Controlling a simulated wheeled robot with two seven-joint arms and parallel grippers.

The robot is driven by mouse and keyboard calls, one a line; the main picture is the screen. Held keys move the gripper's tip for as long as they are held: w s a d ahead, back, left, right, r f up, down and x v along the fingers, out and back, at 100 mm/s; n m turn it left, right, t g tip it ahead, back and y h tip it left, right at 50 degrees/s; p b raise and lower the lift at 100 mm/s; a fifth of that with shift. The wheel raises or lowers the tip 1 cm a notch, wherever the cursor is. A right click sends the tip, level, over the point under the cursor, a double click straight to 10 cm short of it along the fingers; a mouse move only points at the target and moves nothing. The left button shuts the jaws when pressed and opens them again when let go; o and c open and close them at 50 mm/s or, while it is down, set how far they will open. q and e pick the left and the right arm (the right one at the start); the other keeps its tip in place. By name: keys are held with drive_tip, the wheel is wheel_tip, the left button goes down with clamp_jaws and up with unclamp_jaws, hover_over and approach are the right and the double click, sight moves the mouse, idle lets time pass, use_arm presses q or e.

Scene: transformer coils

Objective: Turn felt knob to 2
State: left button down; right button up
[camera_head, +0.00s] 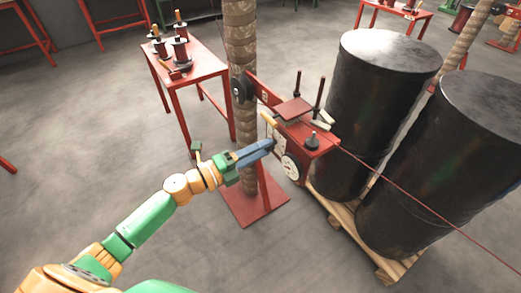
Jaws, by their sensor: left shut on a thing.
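A red coil machine (311,147) stands in the middle, with a white round dial (290,167) low on its near side. My left gripper (269,146), with blue fingers, reaches the machine's near face just above and left of the dial. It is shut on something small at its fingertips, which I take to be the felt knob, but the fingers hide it. The number it points to is too small to read. My right gripper is not in view.
Two large black drums (375,100) stand on a wooden pallet (345,222) to the right. A wrapped post (240,45) rises behind my gripper. A red table (207,68) with spools is at the back left. A red wire runs to the lower right.

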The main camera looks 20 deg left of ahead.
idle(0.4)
use_arm(q)
drive_tip(key=shift+c, duration=2.4)
unclamp_jaws()
drive_tip(key=b+v, duration=0.1)
drive_tip(key=v, duration=0.6)
